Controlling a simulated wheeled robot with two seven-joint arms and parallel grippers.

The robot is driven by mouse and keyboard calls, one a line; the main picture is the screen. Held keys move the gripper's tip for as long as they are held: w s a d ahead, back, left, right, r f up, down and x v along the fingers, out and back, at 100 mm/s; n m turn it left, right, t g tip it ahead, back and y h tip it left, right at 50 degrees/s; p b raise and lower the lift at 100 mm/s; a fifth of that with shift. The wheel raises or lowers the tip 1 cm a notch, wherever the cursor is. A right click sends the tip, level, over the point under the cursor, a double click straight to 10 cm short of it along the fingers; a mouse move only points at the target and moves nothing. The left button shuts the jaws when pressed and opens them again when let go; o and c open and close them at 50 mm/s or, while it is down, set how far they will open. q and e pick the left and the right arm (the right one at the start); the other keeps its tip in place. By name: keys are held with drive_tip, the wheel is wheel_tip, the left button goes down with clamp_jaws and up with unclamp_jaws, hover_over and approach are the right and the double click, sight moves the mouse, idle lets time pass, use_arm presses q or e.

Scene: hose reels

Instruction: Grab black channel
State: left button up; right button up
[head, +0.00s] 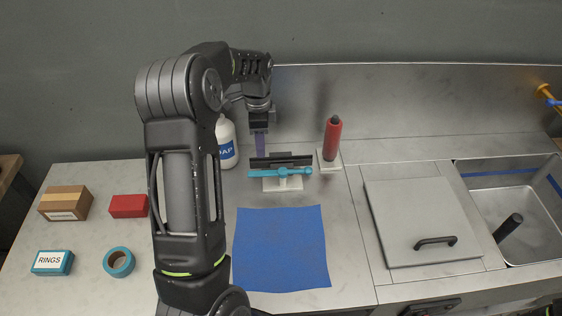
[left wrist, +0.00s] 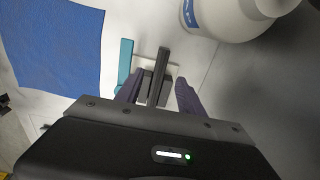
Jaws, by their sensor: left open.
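The black channel (head: 292,160) is a long dark bar on a small pale stand (head: 283,184), just behind a teal bar (head: 280,173). My left gripper (head: 261,146) points down at the channel's left end, its purple fingers partly in front of it. In the left wrist view the channel (left wrist: 162,67) runs between the two spread fingers (left wrist: 158,92), with the teal bar (left wrist: 125,62) outside them to the left. The gripper is open; whether a finger touches the channel cannot be told. My right gripper is not in view.
A white soap bottle (head: 226,143) stands close to the left gripper. A red bottle (head: 333,139) stands to the right of the stand. A blue mat (head: 281,247) lies in front. Boxes and a teal tape ring (head: 118,262) are at left; a lidded panel (head: 420,215) and sink are at right.

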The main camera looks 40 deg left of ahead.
sight(281, 162)
use_arm(q)
drive_tip(key=shift+f, duration=0.7)
wheel_tip(281, 162, down, 5)
drive_tip(key=b, duration=0.3)
drive_tip(key=shift+w+f, duration=0.15)
clamp_jaws()
idle(0.4)
